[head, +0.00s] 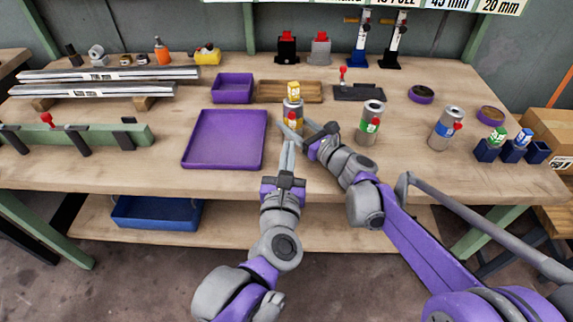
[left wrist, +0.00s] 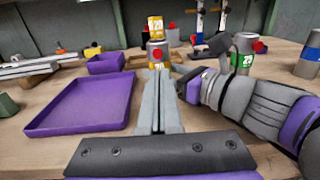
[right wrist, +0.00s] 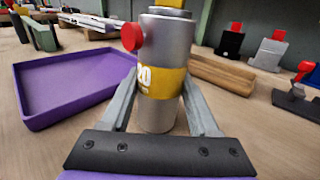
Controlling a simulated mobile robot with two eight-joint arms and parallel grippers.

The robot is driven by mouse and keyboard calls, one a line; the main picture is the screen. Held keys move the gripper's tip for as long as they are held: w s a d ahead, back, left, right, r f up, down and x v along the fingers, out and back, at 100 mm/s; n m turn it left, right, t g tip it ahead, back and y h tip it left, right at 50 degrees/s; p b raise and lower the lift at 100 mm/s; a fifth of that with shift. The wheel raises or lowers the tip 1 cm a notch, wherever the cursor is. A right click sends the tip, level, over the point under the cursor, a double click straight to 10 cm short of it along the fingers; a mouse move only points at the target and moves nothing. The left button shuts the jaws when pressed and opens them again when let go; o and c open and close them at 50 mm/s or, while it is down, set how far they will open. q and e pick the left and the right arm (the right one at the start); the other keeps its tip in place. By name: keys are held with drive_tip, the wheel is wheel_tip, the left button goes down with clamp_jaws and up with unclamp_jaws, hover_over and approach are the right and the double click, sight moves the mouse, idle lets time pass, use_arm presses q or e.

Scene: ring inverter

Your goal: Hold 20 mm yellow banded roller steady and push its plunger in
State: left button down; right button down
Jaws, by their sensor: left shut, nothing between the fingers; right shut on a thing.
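The yellow banded roller (head: 293,108) is a grey upright cylinder with a yellow band marked 20, standing on the bench. Its red plunger (right wrist: 132,37) sticks out of its side, and also shows in the left wrist view (left wrist: 157,54). My right gripper (right wrist: 160,105) is shut on the roller, one finger on each side near the band. My left gripper (head: 289,143) is shut and empty, fingertips pointing at the roller's plunger side. In the left wrist view its fingers overlap the roller's lower part; I cannot tell whether they touch the plunger.
A green-banded roller (head: 370,122) stands to the right, beyond my right gripper, with a blue-banded one (head: 445,128) farther right.

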use_arm(q)
drive_tip(key=shift+s+a, duration=0.2)
drive_tip(key=shift+s, duration=2.05)
use_arm(e)
drive_tip(key=shift+w+d, duration=0.1)
drive_tip(key=shift+c, duration=0.3)
unclamp_jaws()
